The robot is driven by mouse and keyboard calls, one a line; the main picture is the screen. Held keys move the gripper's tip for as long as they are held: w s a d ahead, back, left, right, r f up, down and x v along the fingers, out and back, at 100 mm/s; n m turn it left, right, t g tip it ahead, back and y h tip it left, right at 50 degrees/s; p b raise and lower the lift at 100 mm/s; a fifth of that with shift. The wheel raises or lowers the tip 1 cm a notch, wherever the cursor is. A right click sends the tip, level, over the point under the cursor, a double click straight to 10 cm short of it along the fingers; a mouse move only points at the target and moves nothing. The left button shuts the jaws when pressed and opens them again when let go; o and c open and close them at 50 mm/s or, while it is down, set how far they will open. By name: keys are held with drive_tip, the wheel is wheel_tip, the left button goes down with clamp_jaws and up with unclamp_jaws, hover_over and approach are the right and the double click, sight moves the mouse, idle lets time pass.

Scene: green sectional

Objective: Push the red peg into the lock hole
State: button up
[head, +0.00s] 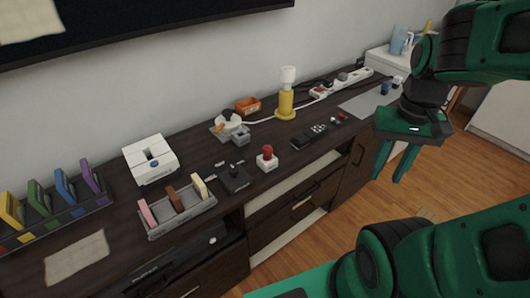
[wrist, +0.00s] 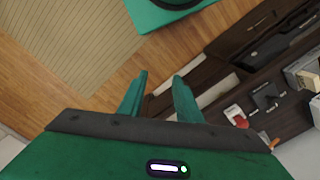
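A red peg (head: 267,150) with a rounded top stands upright on a small white block (head: 267,163) near the front edge of the dark sideboard. I cannot see a lock hole; the peg covers the block's top, so I cannot tell how deep it sits. The red peg (wrist: 241,121) and the white block (wrist: 231,112) also show at the right of the wrist view. My gripper (head: 391,177) is open and empty, pointing down in front of the sideboard, well to the right of the peg. Its spread fingers also show in the wrist view (wrist: 159,80).
On the sideboard (head: 215,154), a black joystick box (head: 235,178) and a grey tray of blocks (head: 180,217) stand left of the peg. A black remote (head: 309,136) and a yellow lamp (head: 286,101) are to its right and behind. Open floor lies below my gripper.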

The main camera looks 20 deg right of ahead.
drive_tip(key=shift+o, duration=2.3)
drive_tip(key=shift+s+r, duration=0.2)
drive_tip(key=shift+s, duration=0.05)
drive_tip(key=n+t+y, duration=0.2)
drive_tip(key=n+y, duration=0.2)
drive_tip(key=n, duration=1.5)
approach(270, 147)
drive_tip(key=x, duration=0.4)
drive_tip(key=shift+a+f, duration=0.15)
drive_tip(key=shift+a, duration=0.25)
drive_tip(key=shift+d+x, duration=0.15)
drive_tip(key=shift+x, duration=1.3)
drive_tip(key=shift+d+x, duration=0.15)
drive_tip(key=shift+x, duration=1.3)
